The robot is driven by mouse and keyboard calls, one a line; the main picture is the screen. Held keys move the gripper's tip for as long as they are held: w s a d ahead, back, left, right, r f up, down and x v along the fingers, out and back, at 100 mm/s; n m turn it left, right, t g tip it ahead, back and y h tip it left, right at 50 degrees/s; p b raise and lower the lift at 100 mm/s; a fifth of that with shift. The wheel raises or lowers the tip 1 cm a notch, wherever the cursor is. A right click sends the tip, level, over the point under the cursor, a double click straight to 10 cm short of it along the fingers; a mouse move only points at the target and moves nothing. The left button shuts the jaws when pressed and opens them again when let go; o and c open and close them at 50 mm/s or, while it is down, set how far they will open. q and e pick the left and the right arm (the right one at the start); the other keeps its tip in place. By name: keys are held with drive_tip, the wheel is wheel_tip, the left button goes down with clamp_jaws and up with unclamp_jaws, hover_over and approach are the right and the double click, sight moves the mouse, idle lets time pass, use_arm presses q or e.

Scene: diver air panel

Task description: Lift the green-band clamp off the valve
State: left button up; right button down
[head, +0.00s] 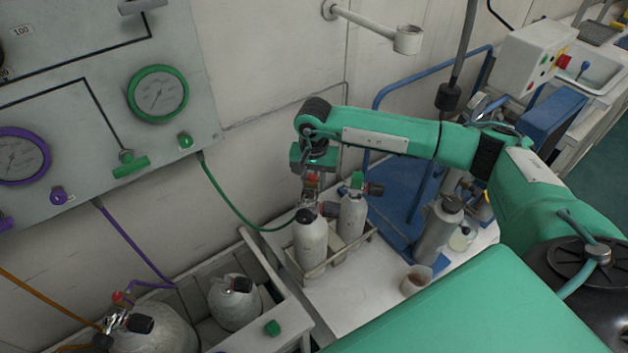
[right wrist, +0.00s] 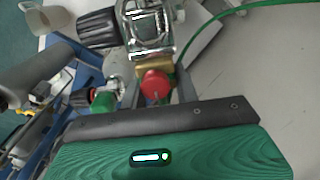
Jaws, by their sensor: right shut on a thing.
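My right gripper (head: 313,168) reaches in from the right and is over the top of the front grey cylinder (head: 310,243). It is shut on the metal clamp (right wrist: 150,28), which sits at that cylinder's valve. The clamp has a red knob (right wrist: 155,85), and a black valve knob (head: 328,209) shows beside it. A green hose (head: 232,202) runs from the panel to this cylinder. The fingertips are mostly hidden, and I cannot make out the green band or whether the clamp is clear of the valve. My left gripper is not in view.
A second cylinder (head: 352,215) with a green knob stands close behind in the same low rack. A cup (head: 415,280) and a grey flask (head: 438,230) stand to the right. The white tabletop (head: 350,300) in front is bare. The wall panel (head: 100,90) is at left.

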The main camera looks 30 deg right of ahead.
drive_tip(key=shift+r+p, duration=0.35)
drive_tip(key=shift+r, duration=0.7)
drive_tip(key=shift+r, duration=0.1)
